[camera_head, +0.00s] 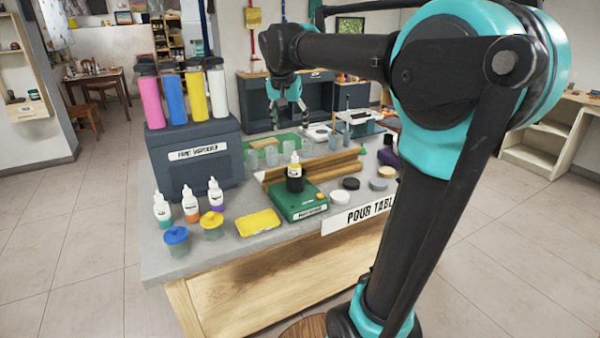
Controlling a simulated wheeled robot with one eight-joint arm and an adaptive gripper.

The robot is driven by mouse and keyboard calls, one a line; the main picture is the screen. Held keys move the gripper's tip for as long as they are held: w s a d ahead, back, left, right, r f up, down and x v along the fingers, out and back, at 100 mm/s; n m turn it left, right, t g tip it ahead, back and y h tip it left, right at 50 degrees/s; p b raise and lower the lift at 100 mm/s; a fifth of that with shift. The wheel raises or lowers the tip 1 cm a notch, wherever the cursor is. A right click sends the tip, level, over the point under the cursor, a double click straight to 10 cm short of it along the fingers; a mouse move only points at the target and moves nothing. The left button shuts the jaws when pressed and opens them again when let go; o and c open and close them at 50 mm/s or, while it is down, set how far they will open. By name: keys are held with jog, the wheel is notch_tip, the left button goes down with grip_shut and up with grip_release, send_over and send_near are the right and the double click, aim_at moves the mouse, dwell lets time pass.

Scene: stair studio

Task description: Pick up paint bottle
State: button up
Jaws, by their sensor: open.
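Several bottles could be the paint bottle. A dark bottle with a white cap (294,178) stands upright on a green scale-like box (300,202). Tall pink (151,101), blue (173,98), yellow (195,93) and white (217,91) bottles stand on a dark labelled box (196,156). My gripper (288,118) is open, pointing down over the table's far part, behind and above the dark bottle. No bottle shows between its fingers.
The grey table (160,262) carries a yellow sponge-like block (258,222), lidded jars (211,226), clear cups (271,157), wooden rails (330,163) and round lids (340,196). A sign (360,215) hangs at its front edge. My arm hides the table's right end.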

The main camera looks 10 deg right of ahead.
aim_at(294, 157)
jog(key=x, duration=1)
jog(key=shift+d+f, duration=0.1)
jog(key=shift+f, duration=0.25)
jog(key=shift+x, duration=2.95)
jog(key=shift+a, duration=0.2)
grip_shut()
